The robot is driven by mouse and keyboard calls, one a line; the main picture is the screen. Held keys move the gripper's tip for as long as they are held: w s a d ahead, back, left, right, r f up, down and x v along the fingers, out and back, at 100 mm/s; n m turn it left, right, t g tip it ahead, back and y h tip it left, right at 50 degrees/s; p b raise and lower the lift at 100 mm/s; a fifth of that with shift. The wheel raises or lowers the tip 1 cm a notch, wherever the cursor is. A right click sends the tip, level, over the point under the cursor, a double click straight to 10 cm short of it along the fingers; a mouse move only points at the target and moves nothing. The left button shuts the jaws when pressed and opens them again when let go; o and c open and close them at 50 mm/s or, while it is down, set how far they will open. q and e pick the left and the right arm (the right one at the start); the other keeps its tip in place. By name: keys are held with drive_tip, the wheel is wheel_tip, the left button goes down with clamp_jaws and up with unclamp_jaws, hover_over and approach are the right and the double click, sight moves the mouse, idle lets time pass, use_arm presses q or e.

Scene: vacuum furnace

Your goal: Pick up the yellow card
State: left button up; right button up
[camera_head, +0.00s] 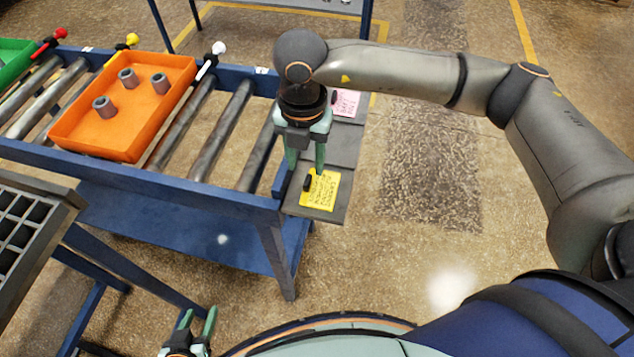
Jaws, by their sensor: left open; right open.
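The yellow card (320,191) lies on a grey shelf plate (336,209) at the right end of the blue roller table. It has dark writing and a small black piece at its left edge. My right gripper (306,172) points down over the card's upper left part, with its fingers apart and nothing visible between them. I cannot tell whether the fingertips touch the card. My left gripper (199,330) is low in the picture, far from the card, open and empty.
A pink card (345,102) lies farther back on the grey plates. An orange tray (122,147) with several grey cylinders sits on the rollers. A green tray (14,58) is at far left, a dark grid rack (22,228) at left. Floor right of the table is clear.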

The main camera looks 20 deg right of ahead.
sight(307, 179)
wheel_tip(307, 179, down, 5)
drive_tip(key=shift+w+d+f+p, duration=0.1)
drive_tip(key=shift+d+p, duration=0.05)
drive_tip(key=shift+p, duration=0.4)
drive_tip(key=shift+c, duration=0.2)
clamp_jaws()
